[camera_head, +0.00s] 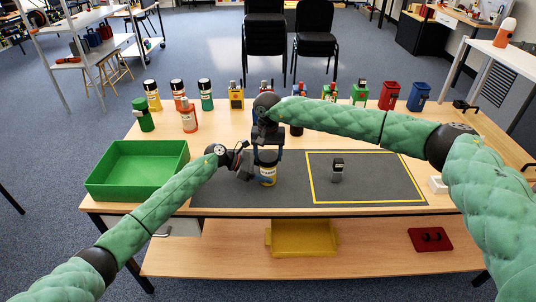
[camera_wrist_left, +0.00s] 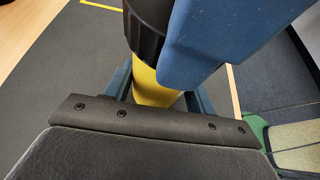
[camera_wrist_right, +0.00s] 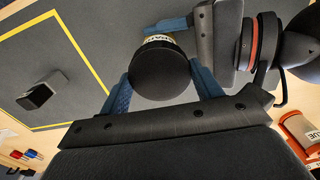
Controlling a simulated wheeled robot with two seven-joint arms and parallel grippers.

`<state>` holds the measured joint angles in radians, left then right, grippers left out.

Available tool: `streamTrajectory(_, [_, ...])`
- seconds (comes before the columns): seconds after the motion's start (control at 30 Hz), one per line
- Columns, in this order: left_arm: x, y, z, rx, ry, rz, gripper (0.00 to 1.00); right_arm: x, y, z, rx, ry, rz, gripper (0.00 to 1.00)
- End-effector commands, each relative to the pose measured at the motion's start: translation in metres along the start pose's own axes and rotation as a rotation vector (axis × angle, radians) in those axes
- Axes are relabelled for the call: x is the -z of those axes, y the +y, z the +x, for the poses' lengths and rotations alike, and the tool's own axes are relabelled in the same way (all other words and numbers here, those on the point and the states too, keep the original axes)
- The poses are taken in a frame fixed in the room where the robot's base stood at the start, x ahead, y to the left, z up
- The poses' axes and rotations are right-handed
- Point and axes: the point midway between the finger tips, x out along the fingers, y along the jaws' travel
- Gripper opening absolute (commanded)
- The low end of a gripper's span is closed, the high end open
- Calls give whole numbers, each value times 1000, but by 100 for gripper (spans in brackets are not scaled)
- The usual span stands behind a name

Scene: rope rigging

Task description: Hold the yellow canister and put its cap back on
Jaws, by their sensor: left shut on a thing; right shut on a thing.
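The yellow canister (camera_head: 267,179) stands upright on the dark mat at the middle of the table, with a white label band. My left gripper (camera_head: 251,171) is shut on its body from the left; the yellow body (camera_wrist_left: 150,88) shows between the blue fingers in the left wrist view. My right gripper (camera_head: 268,154) comes from above and is shut on the round black cap (camera_wrist_right: 160,72). The cap is directly over the canister's top, in line with it, and also shows in the left wrist view (camera_wrist_left: 146,34). I cannot tell whether it is fully seated.
A yellow outline (camera_head: 366,202) on the mat surrounds a small dark block (camera_head: 337,171). A green bin (camera_head: 137,184) stands at the left. Several bottles and canisters line the back, with an orange bottle (camera_head: 188,118) nearer. A white block (camera_head: 437,184) lies at the right.

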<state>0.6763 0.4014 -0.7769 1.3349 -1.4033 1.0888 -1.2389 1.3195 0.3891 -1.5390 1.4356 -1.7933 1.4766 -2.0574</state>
Motion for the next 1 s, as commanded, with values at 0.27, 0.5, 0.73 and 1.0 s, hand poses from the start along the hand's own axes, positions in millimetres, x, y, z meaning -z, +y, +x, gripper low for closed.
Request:
streamTrajectory(0.27, [0,0,0,0,0,0,28,0,0,0,0,-1,91,78])
streamTrajectory(0.5, [0,0,0,0,0,0,28,0,0,-1,0,0,90,78])
streamTrajectory(0.73, [0,0,0,0,0,0,28,0,0,-12,0,1,90,78])
streamTrajectory(1.0, [0,0,0,0,0,0,28,0,0,-29,1,0,90,78])
